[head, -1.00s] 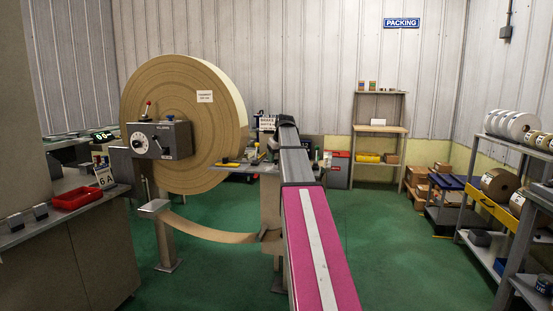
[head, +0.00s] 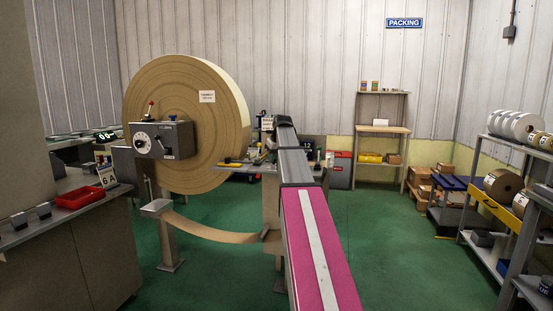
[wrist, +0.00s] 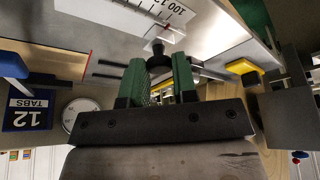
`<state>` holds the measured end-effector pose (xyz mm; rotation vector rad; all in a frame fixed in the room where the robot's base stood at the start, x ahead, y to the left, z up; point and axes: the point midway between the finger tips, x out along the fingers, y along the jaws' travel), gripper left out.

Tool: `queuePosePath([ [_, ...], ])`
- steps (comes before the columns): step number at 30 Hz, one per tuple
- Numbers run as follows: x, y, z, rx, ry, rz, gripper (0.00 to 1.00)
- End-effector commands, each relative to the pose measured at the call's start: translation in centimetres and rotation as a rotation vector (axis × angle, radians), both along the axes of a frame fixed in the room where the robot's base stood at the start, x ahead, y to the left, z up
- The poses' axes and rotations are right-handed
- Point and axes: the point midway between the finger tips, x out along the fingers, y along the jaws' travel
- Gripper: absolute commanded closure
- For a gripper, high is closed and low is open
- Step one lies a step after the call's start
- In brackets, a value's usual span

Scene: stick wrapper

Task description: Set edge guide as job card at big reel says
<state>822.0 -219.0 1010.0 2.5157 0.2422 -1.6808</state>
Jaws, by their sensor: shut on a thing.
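The big reel (head: 175,125) of brown tape stands at the left in the head view. A small white card (head: 207,97) is on its face, its print too small to read. In the wrist view my gripper (wrist: 158,66) has its green fingers shut on a black knob (wrist: 157,48). The knob sits below a white scale (wrist: 160,12) with ruled marks and the figure 100. A thin red line lies near the scale's lower edge. The rest of the edge guide cannot be made out. In the head view my gripper is hidden behind my arm.
A grey box with a dial (head: 162,140) is in front of the reel. Brown tape (head: 215,235) sags below it. A blue 12 TABS block (wrist: 28,108) and a round gauge (wrist: 80,112) are near my gripper. A bench with a red tray (head: 80,197) stands left; shelves stand right.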

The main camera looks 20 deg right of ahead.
Motion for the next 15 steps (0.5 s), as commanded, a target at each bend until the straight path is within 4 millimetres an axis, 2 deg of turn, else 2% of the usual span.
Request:
queuePosePath([
  [1, -0.01, -0.01, 0.02, 0.0, 0.0, 0.0, 1.0],
  [2, 0.0, -0.02, 0.02, 0.0, 0.0, 0.0, 0.7],
  [4, -0.02, -0.02, 0.01, 0.0, 0.0, 0.0, 0.48],
  [15, -0.17, -0.07, 0.39, -0.001, 0.0, -0.001, 0.48],
])
